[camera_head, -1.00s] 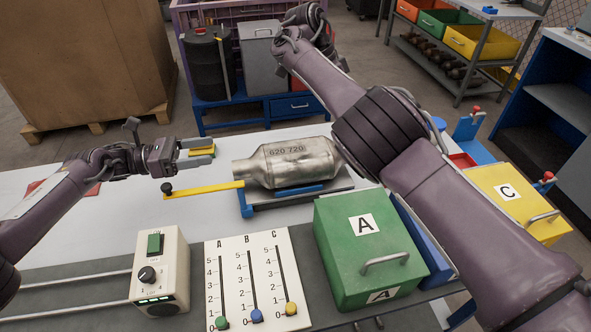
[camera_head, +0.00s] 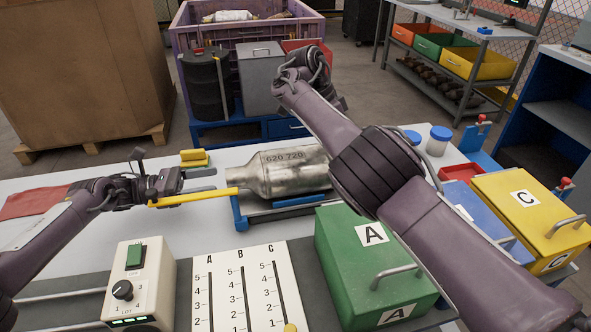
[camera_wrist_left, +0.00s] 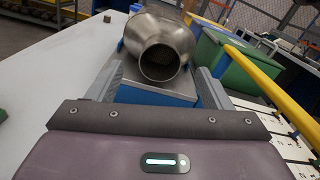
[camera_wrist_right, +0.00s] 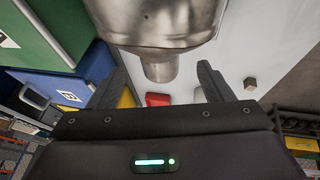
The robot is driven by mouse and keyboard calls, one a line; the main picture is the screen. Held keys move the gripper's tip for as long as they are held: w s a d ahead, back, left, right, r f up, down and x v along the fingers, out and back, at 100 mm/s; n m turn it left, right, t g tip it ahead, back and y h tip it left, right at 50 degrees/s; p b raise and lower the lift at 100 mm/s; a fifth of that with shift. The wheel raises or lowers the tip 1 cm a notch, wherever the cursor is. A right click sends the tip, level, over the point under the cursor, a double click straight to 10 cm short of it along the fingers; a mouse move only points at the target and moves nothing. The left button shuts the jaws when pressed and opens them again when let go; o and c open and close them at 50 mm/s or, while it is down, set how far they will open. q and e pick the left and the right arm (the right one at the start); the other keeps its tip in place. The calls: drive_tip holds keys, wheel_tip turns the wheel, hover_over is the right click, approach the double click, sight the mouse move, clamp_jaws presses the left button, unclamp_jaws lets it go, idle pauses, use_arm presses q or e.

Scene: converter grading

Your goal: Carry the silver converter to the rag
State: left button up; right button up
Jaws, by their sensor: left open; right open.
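The silver converter (camera_head: 285,170), marked "620 720", lies on its side on a blue cradle (camera_head: 238,212) on the table. The red rag (camera_head: 35,202) lies flat at the table's left end. My left gripper (camera_head: 212,181) is open just left of the converter's left pipe end. In the left wrist view, that round open pipe (camera_wrist_left: 160,62) lies ahead, between the directions of the two fingers (camera_wrist_left: 157,82). My right gripper is hidden behind its arm in the head view. In the right wrist view it is open (camera_wrist_right: 162,75), with the converter's other pipe end (camera_wrist_right: 158,68) between its fingertips.
A yellow bar (camera_head: 195,198) runs beside my left gripper. A small yellow block (camera_head: 194,158) sits behind it. Green (camera_head: 345,235), blue and yellow (camera_head: 500,205) lidded boxes stand at right. A slider panel (camera_head: 245,285) and control box (camera_head: 140,280) stand in front. White table between rag and converter looks mostly clear.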

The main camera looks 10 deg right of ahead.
sight(233, 175)
use_arm(q)
drive_tip(key=d, duration=0.6)
drive_tip(key=shift+d, duration=0.25)
use_arm(e)
drive_tip(key=x, duration=0.6)
drive_tip(key=shift+d+f, duration=0.15)
drive_tip(key=shift+f, duration=0.1)
use_arm(q)
drive_tip(key=shift+c, duration=0.4)
use_arm(e)
drive_tip(key=shift+c, duration=0.4)
use_arm(q)
clamp_jaws()
use_arm(e)
clamp_jaws()
use_arm(q)
drive_tip(key=shift+w+d+r, duration=0.1)
drive_tip(key=shift+r, duration=0.15)
use_arm(e)
drive_tip(key=shift+r, duration=0.25)
